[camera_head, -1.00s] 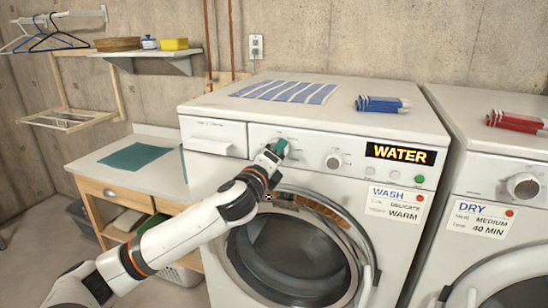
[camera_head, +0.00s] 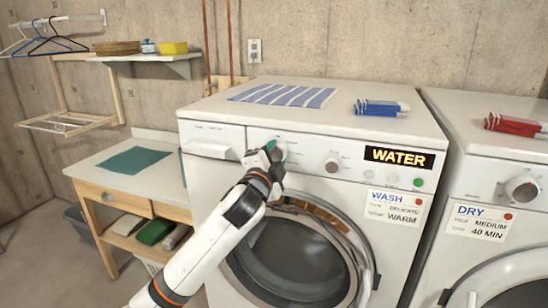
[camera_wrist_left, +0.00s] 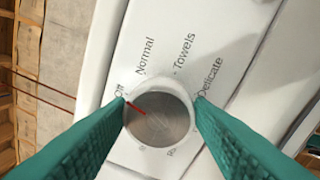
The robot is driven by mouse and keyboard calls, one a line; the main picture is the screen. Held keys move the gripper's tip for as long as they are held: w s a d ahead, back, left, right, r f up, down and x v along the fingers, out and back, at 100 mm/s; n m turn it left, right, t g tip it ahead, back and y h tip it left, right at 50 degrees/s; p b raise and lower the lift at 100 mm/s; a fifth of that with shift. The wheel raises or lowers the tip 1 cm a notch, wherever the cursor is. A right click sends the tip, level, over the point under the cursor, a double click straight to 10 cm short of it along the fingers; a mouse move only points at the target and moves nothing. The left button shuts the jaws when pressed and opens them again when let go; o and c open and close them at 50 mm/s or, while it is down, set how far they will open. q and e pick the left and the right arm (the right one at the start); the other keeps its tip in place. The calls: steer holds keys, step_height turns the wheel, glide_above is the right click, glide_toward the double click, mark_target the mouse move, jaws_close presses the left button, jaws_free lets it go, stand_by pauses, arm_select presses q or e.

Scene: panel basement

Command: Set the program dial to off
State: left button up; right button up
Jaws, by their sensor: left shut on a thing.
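The program dial (camera_wrist_left: 160,118) is a round metallic knob with a red pointer line on the washer's front panel. In the left wrist view labels around it read Off, Normal, Towels and Delicate, and others are partly hidden. The red line points toward the Off label (camera_wrist_left: 119,92). My left gripper (camera_wrist_left: 160,112) has its green fingers on both sides of the dial, shut on it. In the head view the left gripper (camera_head: 271,150) covers most of the dial on the washer (camera_head: 215,160). My right gripper is not in view.
A second knob (camera_head: 333,165), a lit WATER display (camera_head: 398,158) and a green button (camera_head: 418,182) are right of the dial. The round door (camera_head: 290,260) is below. A dryer (camera_head: 500,185) stands to the right, a wooden table (camera_head: 120,190) to the left.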

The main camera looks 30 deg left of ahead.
arm_select(q)
steer(key=shift+n, duration=1.3)
steer(key=o, duration=1)
steer(key=shift+c, duration=0.2)
steer(key=b+v, duration=0.2)
steer(key=v, duration=1)
steer(key=shift+d, duration=0.1)
